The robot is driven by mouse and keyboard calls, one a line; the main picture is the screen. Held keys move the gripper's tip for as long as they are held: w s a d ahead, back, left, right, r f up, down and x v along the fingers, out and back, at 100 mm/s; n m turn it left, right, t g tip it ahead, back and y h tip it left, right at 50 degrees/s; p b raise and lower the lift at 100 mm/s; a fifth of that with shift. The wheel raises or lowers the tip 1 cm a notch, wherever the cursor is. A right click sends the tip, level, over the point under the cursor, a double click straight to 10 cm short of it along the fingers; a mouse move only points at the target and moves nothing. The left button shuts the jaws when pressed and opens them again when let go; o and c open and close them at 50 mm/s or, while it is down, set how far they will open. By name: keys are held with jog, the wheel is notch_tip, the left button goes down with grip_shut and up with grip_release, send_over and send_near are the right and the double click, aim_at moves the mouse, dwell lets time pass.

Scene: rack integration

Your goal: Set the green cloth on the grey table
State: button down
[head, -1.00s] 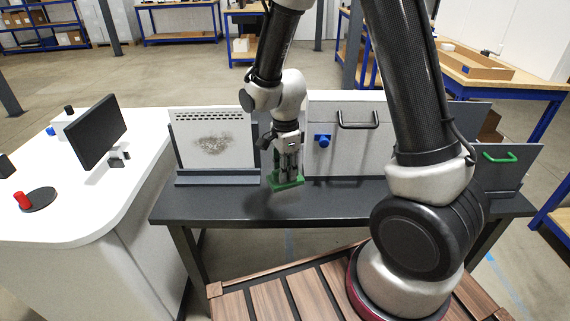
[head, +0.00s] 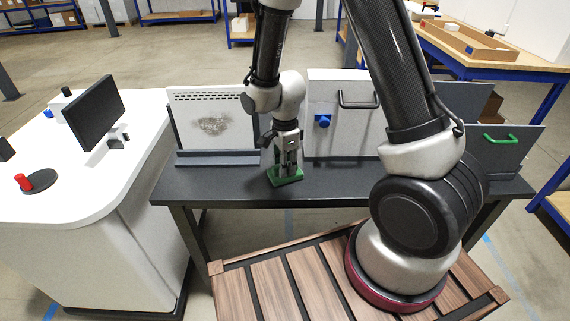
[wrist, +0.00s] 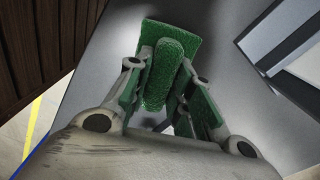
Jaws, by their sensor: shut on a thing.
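The fingers hide part of the cloth.
A white panel with a brown smudge (head: 214,126) stands in a holder left of my gripper. A white case with a handle and blue knob (head: 340,135) stands to the right. The white desk with a monitor (head: 95,113) is further left. The table front is clear.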

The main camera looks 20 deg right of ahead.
jog(key=shift+f, duration=0.3)
jog(key=c, duration=1.2)
grip_release()
jog(key=shift+o, duration=0.2)
notch_tip(320, 180, up, 12)
